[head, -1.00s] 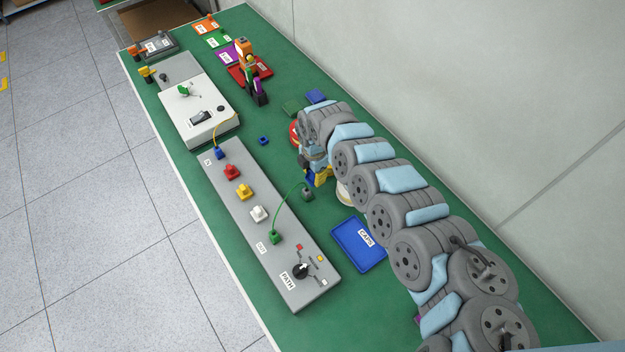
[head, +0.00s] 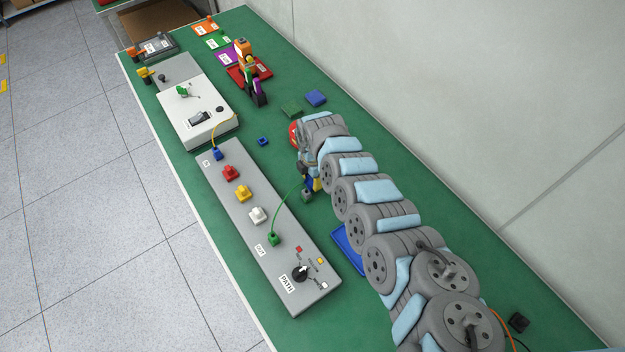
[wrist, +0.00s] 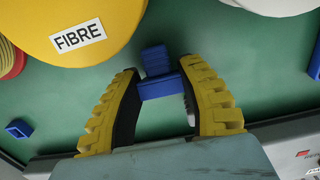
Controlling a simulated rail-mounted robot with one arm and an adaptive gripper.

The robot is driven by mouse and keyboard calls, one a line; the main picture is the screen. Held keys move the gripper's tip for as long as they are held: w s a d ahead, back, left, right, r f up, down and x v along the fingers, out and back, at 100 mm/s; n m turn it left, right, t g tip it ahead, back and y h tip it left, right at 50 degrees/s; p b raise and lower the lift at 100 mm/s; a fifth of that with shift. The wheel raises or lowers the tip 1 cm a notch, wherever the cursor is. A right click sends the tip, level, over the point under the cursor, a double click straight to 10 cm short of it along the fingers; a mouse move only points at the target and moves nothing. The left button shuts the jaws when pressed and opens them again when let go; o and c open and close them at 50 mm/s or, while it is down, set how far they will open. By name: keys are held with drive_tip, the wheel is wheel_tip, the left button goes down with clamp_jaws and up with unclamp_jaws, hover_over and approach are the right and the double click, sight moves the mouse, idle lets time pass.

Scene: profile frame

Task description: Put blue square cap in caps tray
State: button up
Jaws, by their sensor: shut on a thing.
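My gripper (head: 310,185) is mostly hidden by my arm in the head view, low over the green table beside the grey panel. In the wrist view my gripper (wrist: 160,90) is shut on the blue square cap (wrist: 155,62), a small block with a wider and a narrower part between the yellow-backed fingers. The blue caps tray (head: 347,250) lies on the table nearer the camera. My arm covers most of it, including its label. A blue edge at the right border of the wrist view (wrist: 315,62) may be the tray; I cannot tell.
A grey panel (head: 283,245) with red, yellow and white caps and cables runs along the front edge. A small hollow blue piece (head: 263,141) lies loose on the table. A yellow disc labelled FIBRE (wrist: 95,25) is close to my gripper.

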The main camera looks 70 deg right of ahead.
drive_tip(key=shift+f, duration=0.15)
drive_tip(key=o, duration=0.8)
wheel_tip(320, 180, up, 12)
drive_tip(key=p, duration=0.1)
drive_tip(key=shift+p, duration=0.4)
